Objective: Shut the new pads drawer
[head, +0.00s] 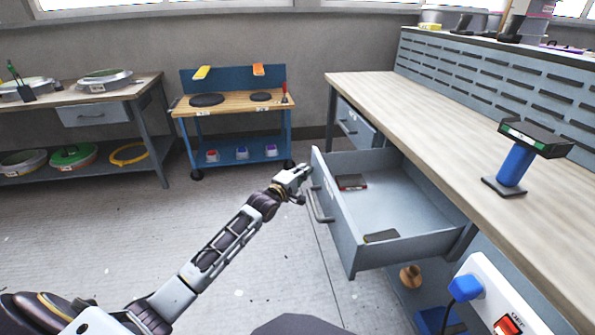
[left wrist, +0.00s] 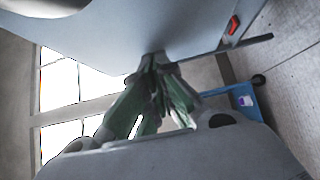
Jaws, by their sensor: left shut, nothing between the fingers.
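The drawer (head: 408,218) under the right workbench is pulled well out. Its grey-blue front panel (head: 338,228) faces left and carries a bar handle (head: 319,205). Inside lie a dark block with a red edge (head: 351,182) and a flat dark pad (head: 381,236). My left gripper (head: 301,180) is shut and empty, close to the upper far part of the front panel, beyond the handle. In the left wrist view its fingertips (left wrist: 155,62) are right at a grey-blue panel (left wrist: 140,32); I cannot tell whether they touch. My right gripper is not in view.
The workbench top (head: 420,105) bears a blue-handled tool (head: 515,165). A blue cart (head: 235,130) stands at the back, a bench (head: 90,92) at the left. The floor left of the drawer is clear.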

